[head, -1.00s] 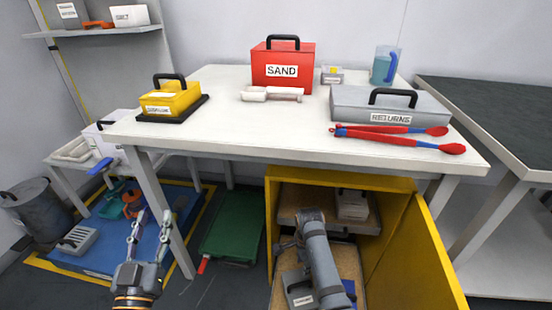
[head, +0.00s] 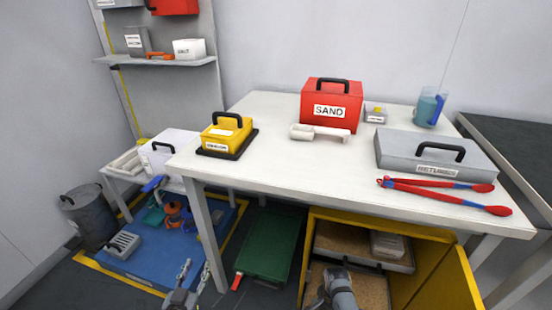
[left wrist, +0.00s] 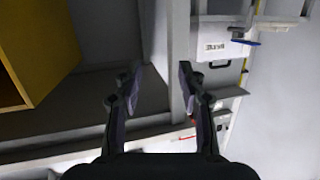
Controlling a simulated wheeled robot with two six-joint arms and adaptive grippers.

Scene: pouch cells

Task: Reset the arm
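My left gripper (head: 194,270) is low at the bottom of the head view, in front of the table's left front leg. In the left wrist view its two fingers (left wrist: 158,82) stand apart with nothing between them, so it is open and empty. A grey link of my right arm (head: 338,289) shows at the bottom, in front of the open yellow cabinet (head: 452,284).
The white table (head: 270,165) holds a red SAND box (head: 331,97), a yellow box (head: 224,139), a grey RETURNS case (head: 432,156) and red-blue tongs (head: 445,187). A green tray (head: 270,245) lies on the floor beneath. A bin (head: 87,217) stands at left.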

